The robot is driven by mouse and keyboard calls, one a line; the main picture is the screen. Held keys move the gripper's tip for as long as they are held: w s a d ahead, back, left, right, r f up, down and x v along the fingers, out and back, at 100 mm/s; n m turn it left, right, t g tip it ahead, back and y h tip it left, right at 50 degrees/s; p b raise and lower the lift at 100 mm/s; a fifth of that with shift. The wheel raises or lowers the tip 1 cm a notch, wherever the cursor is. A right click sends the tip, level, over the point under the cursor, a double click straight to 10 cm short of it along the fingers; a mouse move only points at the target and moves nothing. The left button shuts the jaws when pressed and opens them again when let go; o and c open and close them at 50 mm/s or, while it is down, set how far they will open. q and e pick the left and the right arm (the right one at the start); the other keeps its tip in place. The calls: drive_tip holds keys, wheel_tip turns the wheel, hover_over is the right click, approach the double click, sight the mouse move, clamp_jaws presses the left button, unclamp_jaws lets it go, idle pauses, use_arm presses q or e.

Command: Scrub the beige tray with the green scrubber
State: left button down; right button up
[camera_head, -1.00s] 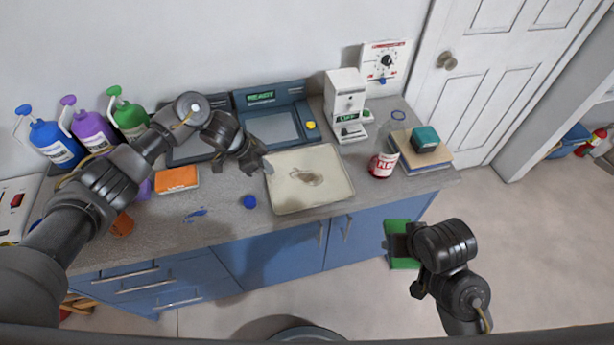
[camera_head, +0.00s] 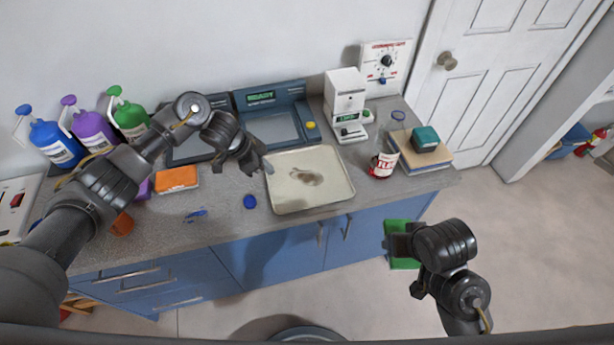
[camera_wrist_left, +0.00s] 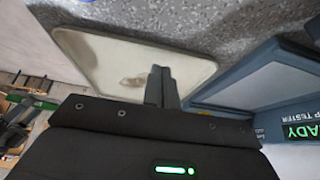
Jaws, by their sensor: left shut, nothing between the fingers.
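The beige tray (camera_head: 290,200) lies on the grey counter near its front edge, with a brownish stain (camera_head: 307,177) at its middle. My left gripper (camera_head: 262,170) is just left of the tray's back left corner, shut and empty. In the left wrist view its closed fingers (camera_wrist_left: 161,88) show in front of the tray (camera_wrist_left: 100,60). The green scrubber (camera_head: 403,262) is at my right gripper (camera_head: 398,262), in front of the counter and above the floor. My right gripper appears shut on it; the fingers are partly hidden by the wrist.
Blue-grey testers (camera_head: 275,125) stand behind the tray. A red-labelled jar (camera_head: 382,166) and books with a teal box (camera_head: 425,139) are to its right.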

use_arm(q)
drive_tip(key=shift+f+b, duration=0.55)
drive_tip(key=shift+f, duration=0.3)
use_arm(e)
drive_tip(key=shift+f, duration=0.6)
drive_tip(key=shift+r, duration=0.1)
use_arm(q)
wheel_tip(320, 180, up, 6)
drive_tip(key=p, duration=0.6)
use_arm(e)
wheel_tip(320, 180, up, 6)
use_arm(q)
drive_tip(key=shift+a+r, duration=0.2)
drive_tip(key=shift+r, duration=0.1)
use_arm(e)
drive_tip(key=shift+f, duration=0.2)
use_arm(q)
drive_tip(key=b+v, duration=0.2)
drive_tip(key=v, duration=0.9)
drive_tip(key=shift+r, duration=0.2)
use_arm(e)
drive_tip(key=shift+f, duration=0.8)
